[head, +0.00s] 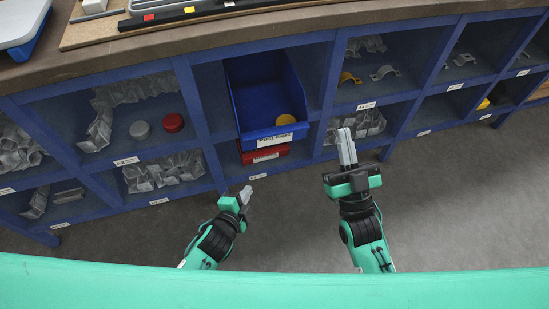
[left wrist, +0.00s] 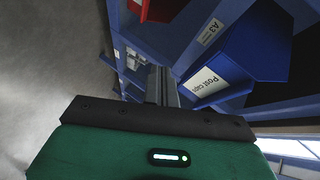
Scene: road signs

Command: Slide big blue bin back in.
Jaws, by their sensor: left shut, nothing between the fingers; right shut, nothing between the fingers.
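The big blue bin (head: 264,100) sits in a top-row compartment of the blue shelf unit, with its labelled front sticking out past the shelf edge. A yellow cap (head: 285,119) lies inside it. In the left wrist view the bin's front (left wrist: 222,75) with its "Post caps" label is close, at upper right. My left gripper (head: 246,192) is shut and empty, below and left of the bin, in front of the shelf. In the left wrist view its fingers (left wrist: 162,85) point toward the shelf. My right gripper (head: 346,146) is shut and empty, right of and below the bin, apart from it.
A red bin (head: 265,153) sits in the compartment directly under the blue bin and also shows in the left wrist view (left wrist: 160,8). Neighbouring compartments hold clear bags (head: 163,172), a red cap (head: 173,122) and metal brackets (head: 384,72). The grey floor (head: 460,200) in front is clear.

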